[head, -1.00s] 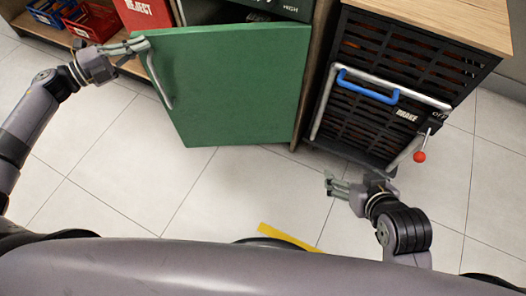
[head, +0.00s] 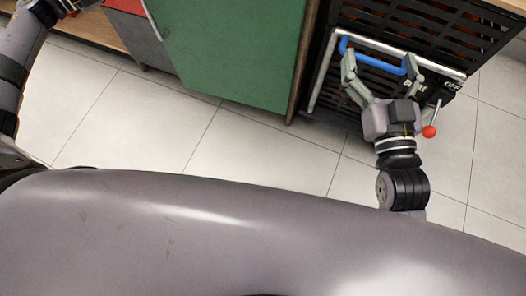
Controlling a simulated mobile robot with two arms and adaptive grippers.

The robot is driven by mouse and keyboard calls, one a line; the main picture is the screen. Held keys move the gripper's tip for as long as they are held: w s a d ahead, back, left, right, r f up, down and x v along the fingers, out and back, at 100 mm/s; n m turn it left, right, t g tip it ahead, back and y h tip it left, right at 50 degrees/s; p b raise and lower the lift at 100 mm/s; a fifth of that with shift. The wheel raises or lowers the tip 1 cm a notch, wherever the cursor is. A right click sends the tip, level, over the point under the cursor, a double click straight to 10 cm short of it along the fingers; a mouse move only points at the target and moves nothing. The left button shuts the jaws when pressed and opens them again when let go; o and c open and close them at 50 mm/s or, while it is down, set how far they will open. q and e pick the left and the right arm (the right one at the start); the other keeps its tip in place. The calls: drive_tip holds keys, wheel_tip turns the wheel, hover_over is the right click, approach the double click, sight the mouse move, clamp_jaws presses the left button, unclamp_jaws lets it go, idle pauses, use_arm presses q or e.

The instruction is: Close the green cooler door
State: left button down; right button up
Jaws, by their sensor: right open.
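The green cooler door (head: 238,52) fills the upper middle of the head view, with its top cut off by the frame. Its pale bar handle (head: 152,20) shows at its left edge. I cannot tell whether the door is fully shut. My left gripper (head: 62,8) is at the top left edge, left of the door and apart from it; its fingers are mostly out of frame. My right gripper (head: 381,65) is open in front of the blue handle (head: 368,60) on the black slatted unit, right of the door. Whether its fingers touch the handle is unclear.
The black slatted unit (head: 330,118) stands right of the door, with a silver bar frame and a red-knobbed lever (head: 429,131) beside my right gripper. A wooden shelf (head: 100,35) is at the left. The tiled floor (head: 255,150) in front is clear.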

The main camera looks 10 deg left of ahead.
drive_tip(key=shift+r, duration=0.3)
drive_tip(key=shift+s, duration=0.1)
idle(0.5)
